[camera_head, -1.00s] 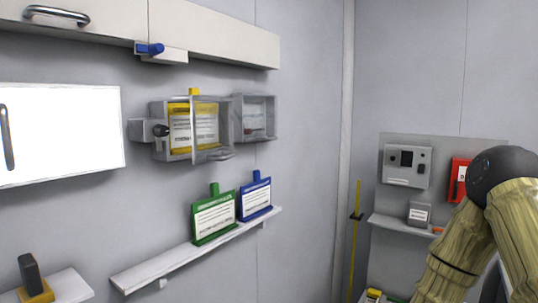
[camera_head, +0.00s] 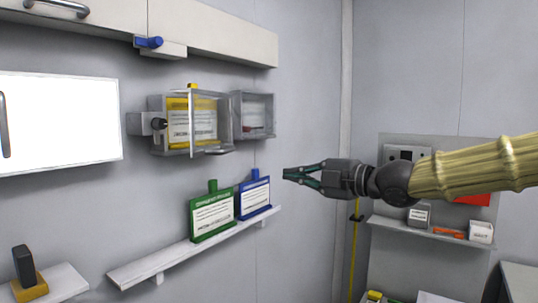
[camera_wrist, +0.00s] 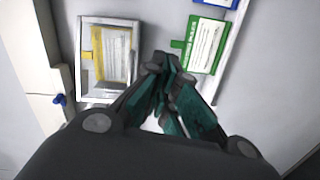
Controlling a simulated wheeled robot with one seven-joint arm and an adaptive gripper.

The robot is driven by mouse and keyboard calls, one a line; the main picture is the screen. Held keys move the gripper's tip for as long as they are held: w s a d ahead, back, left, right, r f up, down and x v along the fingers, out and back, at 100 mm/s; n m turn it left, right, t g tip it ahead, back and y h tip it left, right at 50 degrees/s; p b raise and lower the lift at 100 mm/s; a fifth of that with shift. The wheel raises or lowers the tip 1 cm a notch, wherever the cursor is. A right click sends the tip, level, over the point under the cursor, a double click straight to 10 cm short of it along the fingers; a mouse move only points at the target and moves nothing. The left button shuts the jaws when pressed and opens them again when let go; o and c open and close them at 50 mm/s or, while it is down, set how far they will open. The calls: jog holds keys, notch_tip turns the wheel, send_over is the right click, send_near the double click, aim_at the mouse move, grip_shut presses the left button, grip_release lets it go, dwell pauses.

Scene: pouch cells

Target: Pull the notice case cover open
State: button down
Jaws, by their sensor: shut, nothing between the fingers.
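The notice case (camera_head: 160,108) is a clear, grey-framed box on the left wall, with a yellow-topped notice (camera_head: 180,118) inside. A clear upright panel, apparently its cover (camera_head: 211,122), is at its front; I cannot tell how far it stands open. A dark round knob (camera_head: 158,125) sits on a grey block at its left side. My gripper (camera_head: 286,174) is shut and empty, in the air right of and below the case, apart from it. In the wrist view the case (camera_wrist: 134,85) lies left of my shut fingertips (camera_wrist: 160,62).
A second clear box (camera_head: 253,112) adjoins the case on the right. Below, green (camera_head: 212,216) and blue (camera_head: 254,197) notice cards stand on a narrow shelf (camera_head: 170,262). A cabinet with a blue knob (camera_head: 150,42) hangs above. The space between gripper and case looks clear.

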notch_tip(320, 180, up, 6)
jog(key=s+n, duration=0.1)
jog(key=n, duration=0.1)
jog(key=w+a+p, duration=0.4)
jog(key=w+a, duration=0.1)
jog(key=w, duration=0.4)
jog(key=shift+w+a+f+y+p, duration=0.15)
jog(key=shift+w+a+y+p, duration=0.15)
jog(key=shift+y+p, duration=0.1)
jog(key=shift+d, duration=0.2)
dwell(1.3)
